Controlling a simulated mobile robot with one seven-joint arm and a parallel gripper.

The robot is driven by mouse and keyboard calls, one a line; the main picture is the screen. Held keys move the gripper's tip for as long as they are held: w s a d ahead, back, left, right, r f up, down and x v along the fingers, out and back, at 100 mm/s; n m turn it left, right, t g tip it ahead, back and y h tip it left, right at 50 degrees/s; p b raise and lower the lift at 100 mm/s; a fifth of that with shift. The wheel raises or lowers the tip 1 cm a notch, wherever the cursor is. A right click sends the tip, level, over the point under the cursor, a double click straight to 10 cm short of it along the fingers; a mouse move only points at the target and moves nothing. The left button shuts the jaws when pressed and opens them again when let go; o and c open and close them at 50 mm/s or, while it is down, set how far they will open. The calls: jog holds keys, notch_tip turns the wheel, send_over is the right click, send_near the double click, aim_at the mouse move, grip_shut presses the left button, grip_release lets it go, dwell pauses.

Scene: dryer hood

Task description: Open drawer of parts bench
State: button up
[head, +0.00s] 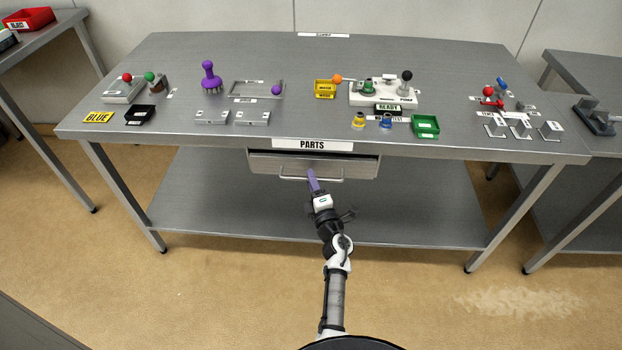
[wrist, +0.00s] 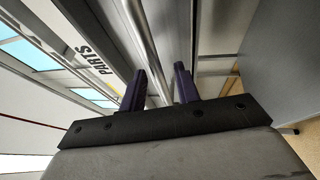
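The parts bench (head: 190,60) is a grey metal table with a PARTS label (head: 312,144) on its front edge. Its drawer (head: 355,166) hangs under that label, with a light bar handle (head: 290,179) across the front. I cannot tell whether the drawer is fully shut. My gripper (head: 311,174) is at the middle of the handle. In the wrist view, the purple fingers of my gripper (wrist: 160,82) are apart, and the handle bar (wrist: 143,35) runs into the gap between them. I cannot tell whether either finger touches the bar. The label also shows there (wrist: 92,60).
The benchtop holds several small things, including a purple knobbed tool (head: 209,76), a white fixture (head: 383,96) and a green tray (head: 425,126). A lower shelf (head: 400,205) lies beneath the drawer. Other benches stand at left and right. The floor in front is clear.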

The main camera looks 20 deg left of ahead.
jog(key=shift+w+a+r, duration=0.1)
jog(key=shift+w+a, duration=0.3)
jog(key=shift+w, duration=0.05)
grip_shut()
